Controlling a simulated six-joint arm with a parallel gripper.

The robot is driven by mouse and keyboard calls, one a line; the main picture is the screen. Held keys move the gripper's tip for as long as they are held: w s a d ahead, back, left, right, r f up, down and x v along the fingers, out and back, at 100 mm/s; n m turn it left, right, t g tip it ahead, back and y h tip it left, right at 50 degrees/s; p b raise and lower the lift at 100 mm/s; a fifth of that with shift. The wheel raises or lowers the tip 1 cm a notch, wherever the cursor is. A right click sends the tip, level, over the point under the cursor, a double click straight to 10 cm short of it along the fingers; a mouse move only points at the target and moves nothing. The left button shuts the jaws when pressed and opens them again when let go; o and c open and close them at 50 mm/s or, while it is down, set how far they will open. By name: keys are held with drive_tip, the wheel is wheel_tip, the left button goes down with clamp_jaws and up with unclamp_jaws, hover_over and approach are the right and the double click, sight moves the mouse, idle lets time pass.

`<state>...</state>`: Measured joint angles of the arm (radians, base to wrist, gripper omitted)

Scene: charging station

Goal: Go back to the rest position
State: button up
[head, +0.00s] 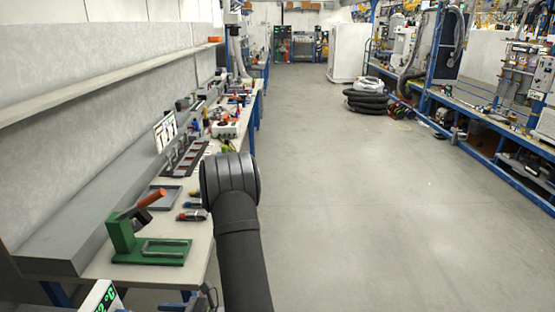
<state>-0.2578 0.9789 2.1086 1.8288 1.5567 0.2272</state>
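My own dark arm rises from the bottom of the head view, beside the right edge of the workbench (207,243), and ends in a thick round joint. My gripper is not visible; I cannot tell where it is or what it holds. A green fixture with an orange handle (147,256) stands on the near end of the bench. A shallow grey tray (160,197) lies behind it. Small red-and-grey tools (192,215) lie between the tray and my arm.
A dark slotted rack (185,157) and a white box (226,130) stand farther along the bench. A shelf (100,87) runs along the left wall. The floor (365,220) right of my arm is clear. Stacked black hoses (366,101) and blue-framed racks stand beyond.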

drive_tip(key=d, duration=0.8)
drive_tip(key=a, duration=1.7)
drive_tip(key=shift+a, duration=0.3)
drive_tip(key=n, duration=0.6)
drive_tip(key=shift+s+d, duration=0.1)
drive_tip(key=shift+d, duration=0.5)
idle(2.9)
